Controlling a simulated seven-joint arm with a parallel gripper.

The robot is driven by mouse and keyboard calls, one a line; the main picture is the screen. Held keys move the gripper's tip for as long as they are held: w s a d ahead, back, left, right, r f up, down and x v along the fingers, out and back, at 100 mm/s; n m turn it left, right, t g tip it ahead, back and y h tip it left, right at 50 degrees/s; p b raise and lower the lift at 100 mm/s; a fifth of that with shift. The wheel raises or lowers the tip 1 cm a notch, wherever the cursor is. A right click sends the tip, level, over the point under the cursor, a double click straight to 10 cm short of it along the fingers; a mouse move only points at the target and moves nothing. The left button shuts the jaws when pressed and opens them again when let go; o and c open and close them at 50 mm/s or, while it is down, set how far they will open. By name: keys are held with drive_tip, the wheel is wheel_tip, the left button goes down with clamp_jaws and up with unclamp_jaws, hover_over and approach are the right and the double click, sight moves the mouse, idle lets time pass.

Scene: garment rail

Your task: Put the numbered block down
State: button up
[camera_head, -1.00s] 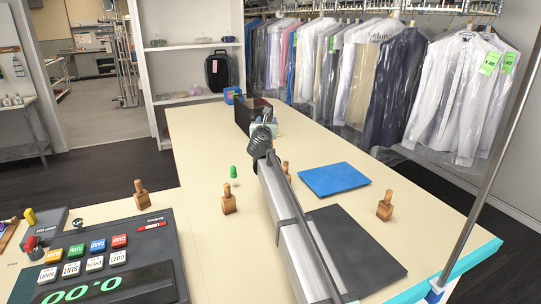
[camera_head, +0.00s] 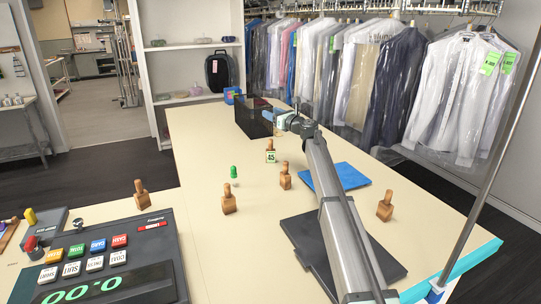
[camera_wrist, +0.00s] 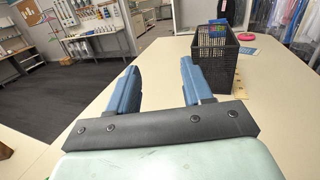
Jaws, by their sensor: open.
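The numbered block (camera_head: 270,152) is a small wooden block with a knob on top and a pale label reading 45. It stands upright on the beige table (camera_head: 205,140) in the head view. My gripper (camera_head: 270,116) is above and beyond it, beside the black mesh basket, and apart from the block. In the wrist view, my gripper's two blue fingers (camera_wrist: 160,88) are spread wide with nothing between them.
The black mesh basket (camera_head: 254,118) stands at the table's far end; it also shows in the wrist view (camera_wrist: 216,64). Other wooden knobbed blocks (camera_head: 229,203) and a green peg (camera_head: 233,172) stand nearby. A blue mat (camera_head: 345,176) lies right. The left-middle table is clear.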

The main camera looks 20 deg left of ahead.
sight(272, 141)
drive_tip(key=f, duration=0.4)
drive_tip(key=f+g, duration=0.1)
drive_tip(key=f, duration=0.4)
drive_tip(key=d+f+n+g, duration=0.1)
drive_tip(key=f, duration=0.3)
drive_tip(key=shift+w+f, duration=0.25)
drive_tip(key=shift+f, duration=0.1)
drive_tip(key=shift+r+x, duration=0.1)
drive_tip(key=shift+x, duration=0.65)
drive_tip(key=shift+r+x, duration=0.15)
drive_tip(key=shift+x, duration=0.6)
drive_tip(key=shift+c, duration=0.3)
clamp_jaws()
